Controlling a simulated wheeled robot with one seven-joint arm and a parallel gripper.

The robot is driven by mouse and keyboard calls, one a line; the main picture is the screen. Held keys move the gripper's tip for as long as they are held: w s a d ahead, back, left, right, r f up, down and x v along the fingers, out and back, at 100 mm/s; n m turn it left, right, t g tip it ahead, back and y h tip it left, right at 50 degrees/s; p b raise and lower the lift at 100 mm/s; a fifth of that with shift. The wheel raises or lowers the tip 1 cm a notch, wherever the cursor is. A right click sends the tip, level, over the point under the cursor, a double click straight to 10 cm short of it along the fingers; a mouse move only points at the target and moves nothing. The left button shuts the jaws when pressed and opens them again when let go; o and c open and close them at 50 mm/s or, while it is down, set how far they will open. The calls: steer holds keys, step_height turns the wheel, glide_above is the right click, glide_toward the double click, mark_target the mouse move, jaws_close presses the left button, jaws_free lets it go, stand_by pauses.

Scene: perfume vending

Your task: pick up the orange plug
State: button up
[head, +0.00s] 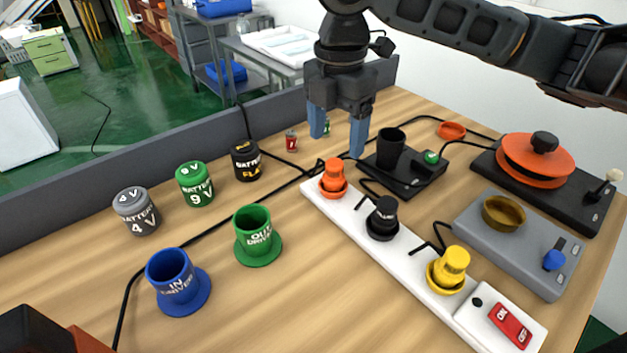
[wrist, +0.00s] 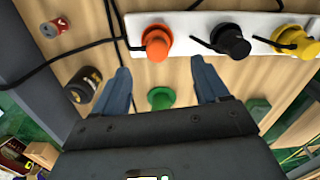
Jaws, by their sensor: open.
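The orange plug (head: 333,177) stands in the far-left socket of a white power strip (head: 408,254) in the head view. In the wrist view the orange plug (wrist: 156,45) sits beyond my fingertips, a little left of the gap's centre. My gripper (head: 338,140) is open and empty, with its blue fingers pointing down, above and behind the plug. In the wrist view my gripper (wrist: 163,78) has its fingers spread, and no finger appears to touch the plug. A black plug (head: 384,214) and a yellow plug (head: 452,267) stand in the strip's other sockets.
A black device with a dark cup (head: 391,148) stands close right of my gripper. Batteries (head: 246,160) and the blue (head: 178,280) and green (head: 257,235) holders stand to the left. Black cables cross the table near the strip. The front middle of the table is mostly clear.

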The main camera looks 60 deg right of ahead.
mark_target(334, 162)
steer(key=shift+w+d+f, duration=0.1)
steer(key=shift+f, duration=1.9)
steer(key=shift+w+d+f, duration=0.1)
steer(key=shift+f, duration=1.85)
steer(key=shift+s, duration=0.1)
steer(key=shift+c, duration=0.2)
steer(key=c, duration=1.1)
steer(key=shift+r, duration=0.15)
steer(key=shift+c, duration=0.2)
